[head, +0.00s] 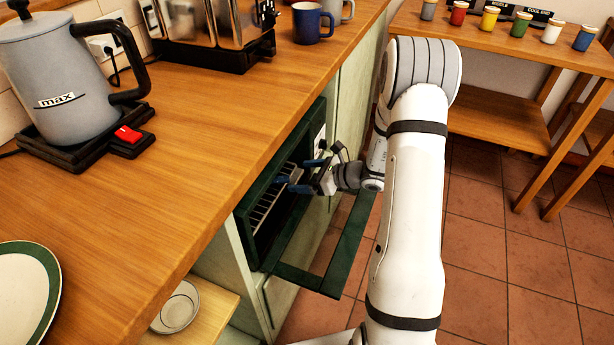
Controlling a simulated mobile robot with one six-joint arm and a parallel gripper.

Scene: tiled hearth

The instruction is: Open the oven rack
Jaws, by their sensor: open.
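The oven (248,238) is built in under the wooden counter, with a dark green frame. Its door (345,258) hangs open, folded down and out from the front. The oven rack (266,208) shows as pale wire bars inside the oven opening. My gripper (286,180) is open, with its blue fingertips at the oven opening, by the upper far part of the rack. I cannot tell whether the fingers touch or surround the rack's front bar.
The counter (200,190) overhangs the oven and carries a grey kettle (65,80), a toaster (215,35), a blue mug (310,22) and a plate (25,295). A bowl (178,308) sits on a lower shelf. A table (500,50) with several jars stands behind. Tiled floor at right is clear.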

